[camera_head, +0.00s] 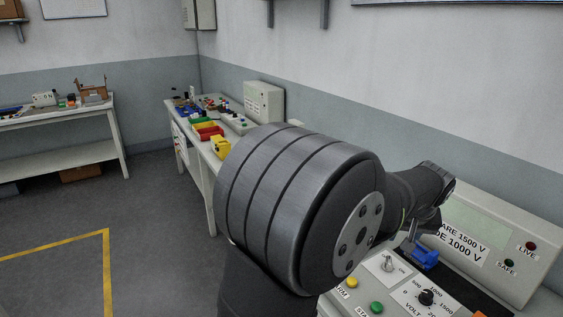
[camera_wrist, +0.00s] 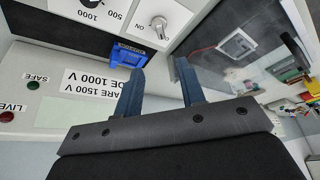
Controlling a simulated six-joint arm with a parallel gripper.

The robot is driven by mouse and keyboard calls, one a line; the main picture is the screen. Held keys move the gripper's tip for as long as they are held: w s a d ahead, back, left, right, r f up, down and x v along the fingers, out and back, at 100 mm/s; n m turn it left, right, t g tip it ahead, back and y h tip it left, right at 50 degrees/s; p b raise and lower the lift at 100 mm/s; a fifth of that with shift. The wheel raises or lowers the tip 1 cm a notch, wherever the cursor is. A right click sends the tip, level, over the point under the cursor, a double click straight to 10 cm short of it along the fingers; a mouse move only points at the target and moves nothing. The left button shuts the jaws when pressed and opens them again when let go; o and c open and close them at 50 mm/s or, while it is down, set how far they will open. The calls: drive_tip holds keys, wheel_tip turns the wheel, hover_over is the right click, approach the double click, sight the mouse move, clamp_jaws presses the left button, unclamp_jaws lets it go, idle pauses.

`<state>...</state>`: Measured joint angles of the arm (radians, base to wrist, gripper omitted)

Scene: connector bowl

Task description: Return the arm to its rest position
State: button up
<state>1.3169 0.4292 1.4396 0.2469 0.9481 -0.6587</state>
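My gripper (camera_wrist: 160,68) shows in the wrist view with its two dark blue-grey fingers apart and nothing between them. The front panel of the test unit lies beyond the fingers. In the head view my arm's large grey joint fills the middle, and the dark wrist reaches to the right, over the test unit (camera_head: 530,215). The fingers are hard to make out there. A blue block-like part (camera_wrist: 128,50) sits just beyond the left finger in the wrist view. It also shows below my wrist in the head view (camera_head: 425,258).
The test unit carries a black volt knob (camera_head: 426,297), a yellow button (camera_head: 352,282), a green button (camera_head: 376,307) and red and dark lamps. A bench behind holds coloured bins (camera_head: 208,132). A second bench (camera_head: 60,115) stands at the far left. The floor at left is clear.

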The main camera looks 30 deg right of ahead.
drive_tip(key=x, duration=1.5)
drive_tip(key=shift+w+d+f, duration=0.15)
drive_tip(key=shift+d+f, duration=0.05)
drive_tip(key=shift+f, duration=0.15)
drive_tip(key=shift+r, duration=0.15)
drive_tip(key=v, duration=1.6)
approach(389, 260)
drive_tip(key=x, duration=0.9)
drive_tip(key=shift+d, duration=0.1)
drive_tip(key=shift+w+m+g+h, duration=0.1)
drive_tip(key=shift+m+g+h, duration=0.25)
drive_tip(key=shift+m, duration=0.75)
drive_tip(key=shift+m+g+h, duration=0.25)
drive_tip(key=shift+m+g, duration=0.1)
drive_tip(key=shift+m, duration=0.75)
drive_tip(key=v, duration=1.7)
drive_tip(key=shift+r, duration=0.15)
drive_tip(key=shift+c, duration=0.3)
